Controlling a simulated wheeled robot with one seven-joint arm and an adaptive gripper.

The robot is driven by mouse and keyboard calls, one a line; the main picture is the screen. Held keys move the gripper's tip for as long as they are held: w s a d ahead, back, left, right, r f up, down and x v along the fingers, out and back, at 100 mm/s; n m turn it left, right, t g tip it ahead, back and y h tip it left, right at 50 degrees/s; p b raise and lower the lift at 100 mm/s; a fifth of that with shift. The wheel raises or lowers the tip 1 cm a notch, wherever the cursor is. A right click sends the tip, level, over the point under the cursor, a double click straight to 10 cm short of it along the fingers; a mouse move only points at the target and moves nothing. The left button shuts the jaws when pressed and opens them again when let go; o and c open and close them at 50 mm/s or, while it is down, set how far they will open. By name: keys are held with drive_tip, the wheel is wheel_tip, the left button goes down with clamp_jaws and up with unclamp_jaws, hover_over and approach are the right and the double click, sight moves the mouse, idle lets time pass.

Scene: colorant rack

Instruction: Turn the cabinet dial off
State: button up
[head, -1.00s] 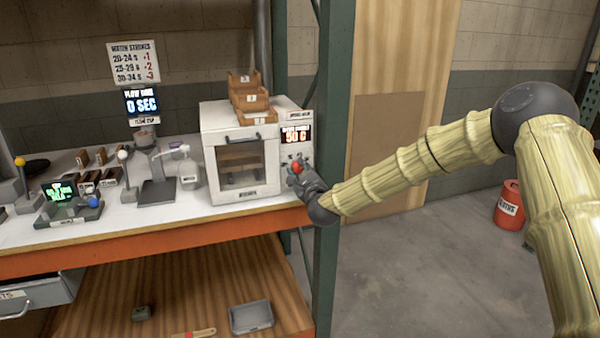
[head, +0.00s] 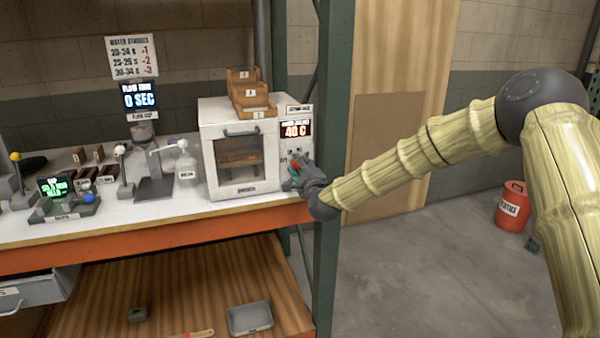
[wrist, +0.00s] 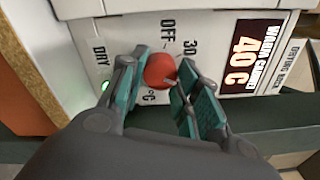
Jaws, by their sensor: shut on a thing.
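The white cabinet (head: 212,160) stands on the bench, with a window door and a control panel on its right side. Its red dial (wrist: 160,70) sits on that panel; in the head view it is partly hidden by my gripper (head: 294,172). In the wrist view my gripper (wrist: 158,88) has its teal fingers closed on either side of the red dial. Markings around the dial read OFF, DRY, 30 and a partly hidden temperature. The dial's pointer is not clear. The display (wrist: 243,52) reads 40 C.
Wooden trays (head: 250,92) sit on top of the cabinet. A red canister (head: 513,205) is on the floor.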

drive_tip(key=n+b, duration=0.1)
drive_tip(key=n, duration=0.3)
drive_tip(key=shift+n+b, duration=0.3)
drive_tip(key=shift+n, duration=0.1)
drive_tip(key=n+b, duration=0.1)
drive_tip(key=n, duration=0.4)
drive_tip(key=shift+n+y, duration=0.3)
drive_tip(key=n+b, duration=0.1)
drive_tip(key=n, duration=0.4)
drive_tip(key=shift+n, duration=0.3)
drive_tip(key=n+b, duration=0.1)
drive_tip(key=n, duration=0.4)
drive_tip(key=shift+n, duration=0.3)
drive_tip(key=o, duration=1)
drive_tip(key=shift+d, duration=0.1)
